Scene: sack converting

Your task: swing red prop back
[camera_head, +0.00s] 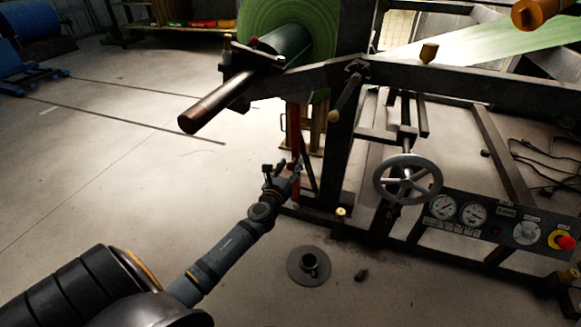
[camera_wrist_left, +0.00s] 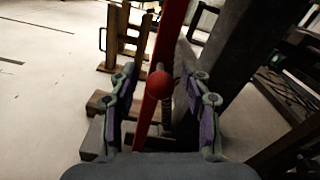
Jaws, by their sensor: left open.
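The red prop (camera_head: 295,125) is a slim upright bar beside the dark post of the machine frame in the head view. In the left wrist view the red prop (camera_wrist_left: 171,35) leans a little, with a round red knob (camera_wrist_left: 160,85) on it. My left gripper (camera_head: 283,168) is at the lower part of the prop and hides some of it. In the wrist view the open fingers of my left gripper (camera_wrist_left: 164,76) stand either side of the bar and knob, with gaps on both sides. I cannot tell whether the knob is fully between the fingertips. My right gripper is not in view.
A green roll (camera_head: 290,20) on a dark shaft (camera_head: 215,105) hangs above. To the right are a handwheel (camera_head: 407,180) and a gauge panel (camera_head: 500,220). A round base with a short tube (camera_head: 309,267) is on the floor. The floor at left is open.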

